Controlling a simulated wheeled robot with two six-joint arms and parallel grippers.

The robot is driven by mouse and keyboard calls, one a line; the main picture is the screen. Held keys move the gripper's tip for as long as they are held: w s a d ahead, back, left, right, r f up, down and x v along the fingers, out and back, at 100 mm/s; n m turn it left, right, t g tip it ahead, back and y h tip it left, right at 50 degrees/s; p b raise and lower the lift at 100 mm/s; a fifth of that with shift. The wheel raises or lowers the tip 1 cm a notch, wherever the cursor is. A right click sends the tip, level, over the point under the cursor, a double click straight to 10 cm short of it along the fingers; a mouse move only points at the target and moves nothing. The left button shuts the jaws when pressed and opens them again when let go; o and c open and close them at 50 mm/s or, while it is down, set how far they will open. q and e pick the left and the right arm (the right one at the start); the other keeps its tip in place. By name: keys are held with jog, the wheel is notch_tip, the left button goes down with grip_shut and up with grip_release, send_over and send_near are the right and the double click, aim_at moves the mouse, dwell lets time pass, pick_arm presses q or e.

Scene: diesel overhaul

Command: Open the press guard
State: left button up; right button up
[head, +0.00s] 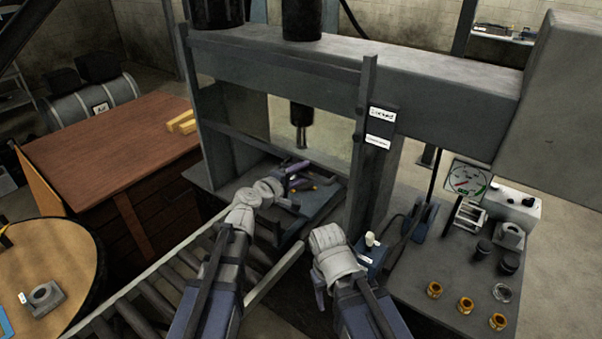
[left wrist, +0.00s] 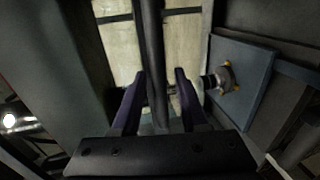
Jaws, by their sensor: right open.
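The press guard (head: 275,63) is a dark barred frame on the front of the grey press, its lower bar crossing the opening. It looks lowered. My left gripper (head: 297,175) reaches to the press opening near that bar. In the left wrist view, the purple fingers of my left gripper (left wrist: 160,85) stand apart on either side of a dark bar (left wrist: 152,45), with a gap at the right finger. The bar looks like part of the guard. My right gripper (head: 320,285) is low, right of the press opening and empty, its fingers mostly hidden by the wrist.
A dark box with white labels (head: 380,125) is on the right post. A blue box with a pale knob (head: 372,257) stands beside my right wrist. Brass rings (head: 466,304) and a gauge (head: 468,179) are at the right. A roller conveyor (head: 150,297) runs in front.

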pick_arm(q)
jog(key=shift+s, duration=0.1)
jog(key=p+v, duration=0.1)
jog(key=v, duration=0.6)
jog(key=shift+s+a+r+p, duration=0.1)
jog(key=shift+s+a+p, duration=0.1)
jog(key=shift+s+p, duration=0.1)
dwell(0.3)
jog(key=s+a+f+m+g+y, duration=0.35)
jog(key=s+f+m+g, duration=0.6)
jog(key=f, duration=0.55)
jog(key=s+a+f+m+g+y, duration=0.2)
jog(key=s+a+y, duration=0.3)
jog(key=s+a, duration=0.1)
jog(key=s+d+m, duration=0.1)
jog(key=s+d, duration=0.1)
jog(key=d, duration=0.1)
jog(key=s+d+f+m+g+y+b, duration=0.1)
jog(key=s+d, duration=0.1)
jog(key=d, duration=0.2)
jog(key=s+d+m, duration=0.1)
jog(key=s+d, duration=0.1)
jog(key=d, duration=0.1)
jog(key=shift+s+d+f+m+g+y, duration=0.2)
jog(key=shift+s+f+m+g+y, duration=0.05)
jog(key=shift+s+f+g, duration=0.1)
